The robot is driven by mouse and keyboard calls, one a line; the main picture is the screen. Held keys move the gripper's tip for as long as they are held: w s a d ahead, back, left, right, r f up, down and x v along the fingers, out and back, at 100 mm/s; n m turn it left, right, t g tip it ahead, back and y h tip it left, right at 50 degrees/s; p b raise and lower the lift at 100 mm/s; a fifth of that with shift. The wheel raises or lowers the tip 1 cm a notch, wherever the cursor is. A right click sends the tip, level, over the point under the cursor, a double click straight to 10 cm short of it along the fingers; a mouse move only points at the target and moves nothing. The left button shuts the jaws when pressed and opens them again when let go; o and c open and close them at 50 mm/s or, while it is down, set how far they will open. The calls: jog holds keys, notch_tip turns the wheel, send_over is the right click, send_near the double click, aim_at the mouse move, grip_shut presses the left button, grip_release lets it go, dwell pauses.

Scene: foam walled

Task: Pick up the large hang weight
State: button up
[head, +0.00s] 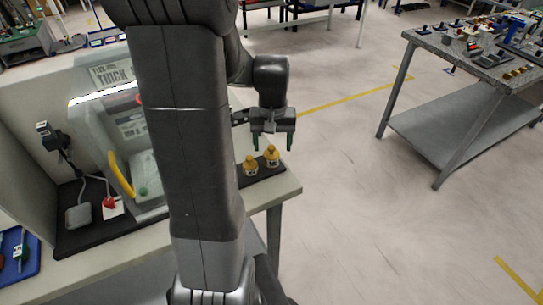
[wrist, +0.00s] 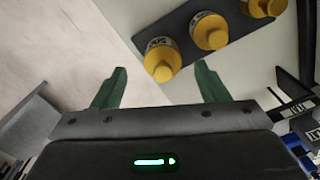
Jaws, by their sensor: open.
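Yellow hang weights with printed pale labels stand in a row on a dark strip. In the wrist view the nearest one (wrist: 162,58) looks largest and shows between my fingertips, just beyond them. A second weight (wrist: 211,30) is behind it, and others (wrist: 257,7) are cut by the top edge. In the head view two weights show, one at the right (head: 271,157) and one at the left (head: 250,166). My gripper (head: 273,146), also in the wrist view (wrist: 158,86), is open and empty with green fingers, above and apart from the weights.
The weights' dark strip (head: 268,174) lies near the right end of the pale bench (head: 150,238). A clear-fronted machine (head: 128,125) stands on the bench at the left. A second table (head: 470,55) with small parts is at the right. Open floor lies between.

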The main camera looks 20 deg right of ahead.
aim_at(271, 147)
jog(key=shift+w+a+f, duration=0.1)
jog(key=shift+f, duration=2.25)
jog(key=c, duration=1.4)
notch_tip(271, 147, up, 10)
jog(key=shift+r, duration=0.1)
jog(key=shift+c, duration=0.2)
